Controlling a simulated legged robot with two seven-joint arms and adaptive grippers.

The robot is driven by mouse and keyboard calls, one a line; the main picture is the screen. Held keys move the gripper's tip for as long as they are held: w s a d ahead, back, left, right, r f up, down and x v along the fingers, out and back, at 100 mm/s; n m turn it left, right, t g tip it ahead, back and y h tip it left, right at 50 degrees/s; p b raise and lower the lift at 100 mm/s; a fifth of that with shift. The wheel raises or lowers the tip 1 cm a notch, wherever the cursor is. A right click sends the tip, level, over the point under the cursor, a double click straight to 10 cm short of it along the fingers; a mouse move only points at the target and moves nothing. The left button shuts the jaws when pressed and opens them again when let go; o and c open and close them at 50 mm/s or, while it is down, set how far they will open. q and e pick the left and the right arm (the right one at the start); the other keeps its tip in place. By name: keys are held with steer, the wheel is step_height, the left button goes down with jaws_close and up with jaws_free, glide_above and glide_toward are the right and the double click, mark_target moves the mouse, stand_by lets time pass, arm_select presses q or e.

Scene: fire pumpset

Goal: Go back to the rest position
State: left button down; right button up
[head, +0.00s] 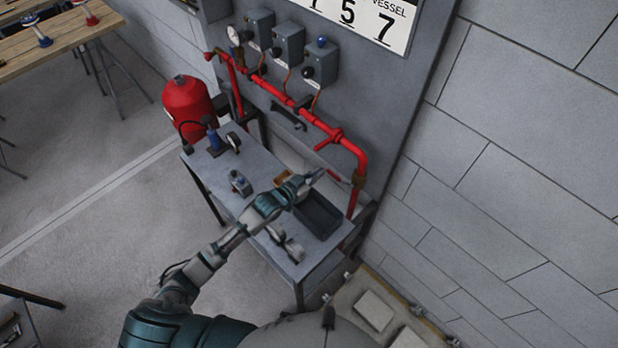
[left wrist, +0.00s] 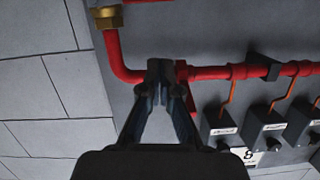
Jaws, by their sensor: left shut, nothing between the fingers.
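My left gripper (head: 316,174) is shut and empty. In the head view my left arm reaches from the bottom left across the grey bench (head: 270,248), and the gripper is over the far side of the dark tray (head: 318,214). In the left wrist view the closed fingertips (left wrist: 162,68) overlap the red pipe (left wrist: 208,73) near its bend; I cannot tell whether they touch it. The red pipe (head: 300,107) runs along the grey panel in the head view. My right gripper is not in view.
A red tank (head: 188,106) stands behind the bench's left end. Several switch boxes (head: 290,43) are on the panel above the pipe. A grey block wall (head: 510,150) closes the right side. The floor (head: 90,200) at left is mostly clear. A wooden table (head: 45,45) is at upper left.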

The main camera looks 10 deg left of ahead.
arm_select(q)
steer(key=s+a+f+n+g+y, duration=0.2)
steer(key=s+a+f+g+y, duration=0.15)
steer(key=s, duration=0.85)
steer(key=s+a+f+n+g+y, duration=0.2)
steer(key=s+a+f+g, duration=0.15)
steer(key=s, duration=0.75)
steer(key=s+a+f+n+g+y, duration=0.2)
steer(key=s+a+f, duration=0.25)
steer(key=s, duration=0.75)
step_height(320, 180, down, 30)
steer(key=s+g+b, duration=0.1)
steer(key=g+b, duration=0.1)
steer(key=b, duration=0.1)
steer(key=s+a+f+b, duration=0.2)
steer(key=s+f+b, duration=0.1)
steer(key=s+f, duration=1.4)
steer(key=shift+s+a+f+m+g, duration=0.35)
steer(key=shift+f+m+g, duration=0.05)
steer(key=shift+f, duration=0.35)
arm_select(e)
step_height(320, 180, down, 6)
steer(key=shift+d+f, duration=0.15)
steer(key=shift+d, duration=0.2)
arm_select(q)
steer(key=shift+y, duration=0.25)
